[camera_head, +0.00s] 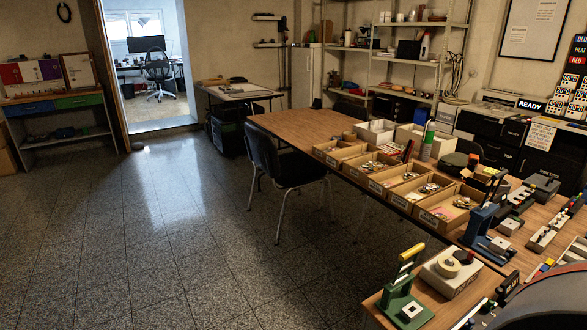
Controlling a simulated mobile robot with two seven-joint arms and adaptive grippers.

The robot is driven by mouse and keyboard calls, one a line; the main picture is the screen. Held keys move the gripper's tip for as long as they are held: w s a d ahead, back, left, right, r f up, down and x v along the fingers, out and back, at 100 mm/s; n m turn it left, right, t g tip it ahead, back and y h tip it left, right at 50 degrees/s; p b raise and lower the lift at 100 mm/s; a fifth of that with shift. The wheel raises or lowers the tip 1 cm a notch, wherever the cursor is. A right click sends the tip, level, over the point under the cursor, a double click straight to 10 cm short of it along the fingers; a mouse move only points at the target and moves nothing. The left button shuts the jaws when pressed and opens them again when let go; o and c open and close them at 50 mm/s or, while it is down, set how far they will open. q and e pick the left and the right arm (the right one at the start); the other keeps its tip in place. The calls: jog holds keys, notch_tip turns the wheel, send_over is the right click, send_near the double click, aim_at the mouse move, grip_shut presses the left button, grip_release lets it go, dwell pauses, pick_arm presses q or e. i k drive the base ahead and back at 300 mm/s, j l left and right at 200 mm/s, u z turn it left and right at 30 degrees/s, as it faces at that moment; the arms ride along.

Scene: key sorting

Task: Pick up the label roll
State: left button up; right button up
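A small cream-yellow roll (447,267), which looks like the label roll, lies on top of a white box (451,283) near the table's front corner. A dark red round piece sits beside the roll on the same box. The roll's top faces up and nothing covers it. Neither of my grippers is in view.
A green lever press (404,304) stands just left of the box, and a blue one (482,224) behind it. Several open cardboard bins (444,222) line the table's left edge. A dark chair (277,166) stands beside the table. The tiled floor (160,245) at left is clear.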

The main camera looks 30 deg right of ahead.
aim_at(450, 273)
jog(key=i+z, duration=0.1)
jog(key=i, duration=0.65)
jog(key=i+j+z, duration=0.1)
jog(key=i, duration=0.65)
jog(key=i+l+z, duration=0.1)
jog(key=i+z, duration=0.6)
jog(key=i+j+z, duration=0.2)
jog(key=i+z, duration=0.25)
jog(key=z, duration=0.7)
jog(key=i+j+z, duration=0.1)
jog(key=z, duration=0.25)
jog(key=i+j+z, duration=0.1)
jog(key=z, duration=0.3)
